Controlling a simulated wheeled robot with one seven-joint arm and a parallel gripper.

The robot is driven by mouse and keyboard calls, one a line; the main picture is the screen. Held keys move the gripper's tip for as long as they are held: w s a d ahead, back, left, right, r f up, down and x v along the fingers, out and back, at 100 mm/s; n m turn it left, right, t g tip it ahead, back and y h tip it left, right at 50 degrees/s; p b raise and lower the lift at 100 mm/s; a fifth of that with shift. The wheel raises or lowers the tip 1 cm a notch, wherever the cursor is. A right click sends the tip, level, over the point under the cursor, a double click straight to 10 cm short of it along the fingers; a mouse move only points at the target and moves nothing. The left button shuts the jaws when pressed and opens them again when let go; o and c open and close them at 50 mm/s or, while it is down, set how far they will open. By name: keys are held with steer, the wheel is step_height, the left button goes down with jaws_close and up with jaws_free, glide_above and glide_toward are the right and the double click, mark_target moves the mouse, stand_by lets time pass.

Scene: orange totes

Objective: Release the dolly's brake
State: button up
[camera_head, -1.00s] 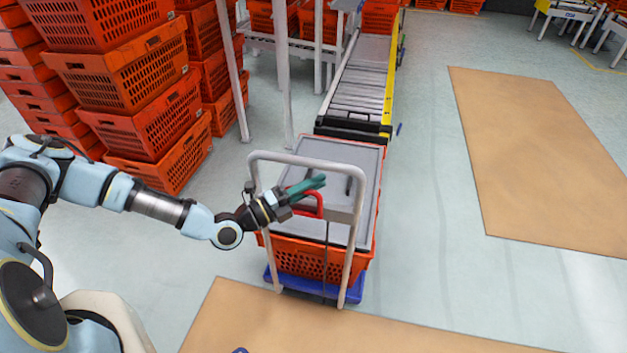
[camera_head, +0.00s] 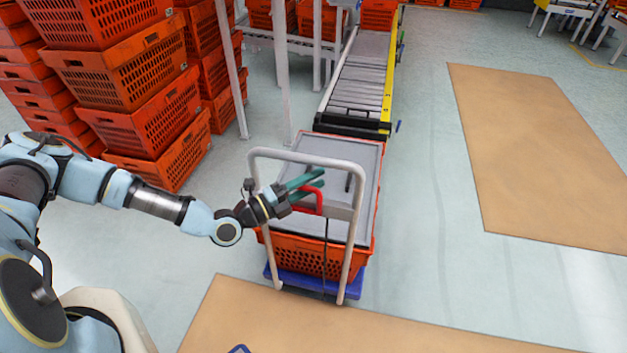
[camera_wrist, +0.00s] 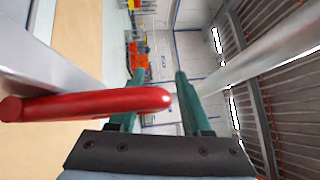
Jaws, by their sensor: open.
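The dolly has a blue base (camera_head: 316,284) and a tall grey handle frame (camera_head: 357,225). An orange tote (camera_head: 300,252) with a grey lid stands on it. A red brake lever (camera_head: 318,200) sits at the handle, by a grey plate. My gripper (camera_head: 312,181) is at the handle with its green fingers parted, close to the red lever. In the wrist view the red lever (camera_wrist: 90,104) crosses from the left and its rounded end lies in front of the gap between the open fingers (camera_wrist: 160,95). I cannot tell whether they touch.
Tall stacks of orange totes (camera_head: 125,75) stand at the left. A roller conveyor (camera_head: 358,85) with a yellow side rail lies beyond the dolly. Grey posts (camera_head: 283,75) stand left of it. The floor at right is clear, with flat tan panels (camera_head: 535,150).

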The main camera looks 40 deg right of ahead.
steer(key=b+v, duration=0.4)
steer(key=v, duration=0.6)
steer(key=shift+a, duration=0.4)
steer(key=w+a+r+m+g+y, duration=0.1)
steer(key=a+r+m+g+y, duration=0.15)
steer(key=a+m+y, duration=1.3)
steer(key=w+a+r+m+t+y, duration=0.1)
steer(key=w+a+r+m+t, duration=0.3)
steer(key=a+r+m, duration=0.3)
steer(key=w+a+r+m+t+y, duration=0.2)
steer(key=w+a+r+m+t, duration=0.2)
steer(key=a+m, duration=0.6)
step_height(320, 180, up, 4)
steer(key=shift+w+a+f, duration=0.1)
steer(key=shift+w+a, duration=0.85)
steer(key=shift+w, duration=0.2)
